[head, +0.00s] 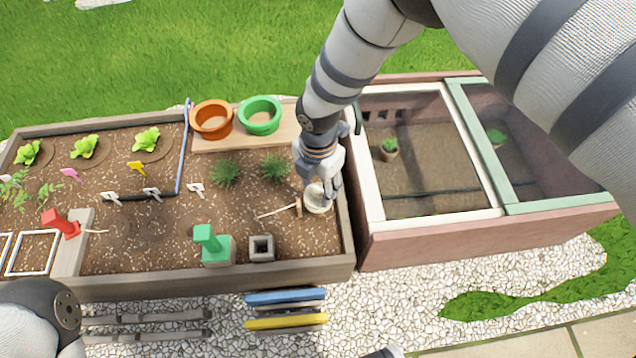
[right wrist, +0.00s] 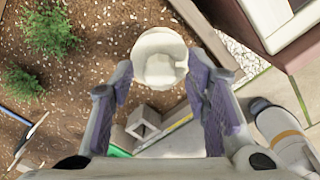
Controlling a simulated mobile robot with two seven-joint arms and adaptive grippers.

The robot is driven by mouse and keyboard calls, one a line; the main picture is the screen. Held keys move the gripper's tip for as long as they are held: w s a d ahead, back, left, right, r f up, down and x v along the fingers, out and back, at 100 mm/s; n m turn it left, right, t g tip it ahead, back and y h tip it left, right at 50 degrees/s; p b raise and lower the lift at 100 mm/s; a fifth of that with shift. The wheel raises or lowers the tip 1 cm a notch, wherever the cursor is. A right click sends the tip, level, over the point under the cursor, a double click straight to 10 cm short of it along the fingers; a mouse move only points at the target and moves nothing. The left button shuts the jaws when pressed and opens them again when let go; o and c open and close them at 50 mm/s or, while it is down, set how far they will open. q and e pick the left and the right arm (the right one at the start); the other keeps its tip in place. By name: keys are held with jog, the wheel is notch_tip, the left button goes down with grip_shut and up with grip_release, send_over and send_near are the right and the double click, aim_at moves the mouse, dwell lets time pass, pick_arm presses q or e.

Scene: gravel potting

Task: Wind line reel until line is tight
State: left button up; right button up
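A cream, round reel (head: 318,198) sits at the right end of the soil bed, close to the wooden edge. My right gripper (head: 324,188) is over it, pointing down, and partly covers it. In the right wrist view, the reel (right wrist: 158,58) shows between and just beyond the spread fingers (right wrist: 160,78); I cannot tell whether they touch it. A thin pale stick or line with a small wooden peg (head: 298,208) lies just left of the reel. Whether the line is slack or tight is too small to tell. My left gripper is out of view; only part of that arm shows.
A square grey pot (head: 262,248) and a green block-shaped thing (head: 213,245) stand near the bed's front edge. Orange (head: 212,120) and green (head: 260,115) pots sit on a board behind. A glazed cold frame (head: 430,150) stands close on the right. Two green plants grow left of the gripper.

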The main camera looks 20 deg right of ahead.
grip_shut()
jog(key=shift+m, duration=0.4)
jog(key=m+p, duration=0.1)
jog(key=m, duration=0.3)
jog(key=shift+m, duration=0.4)
jog(key=m+p, duration=0.1)
jog(key=m, duration=1.1)
jog(key=shift+m+p, duration=0.3)
jog(key=shift+m, duration=0.1)
jog(key=m, duration=0.6)
jog(key=shift+s+f, duration=0.1)
jog(key=shift+m, duration=0.3)
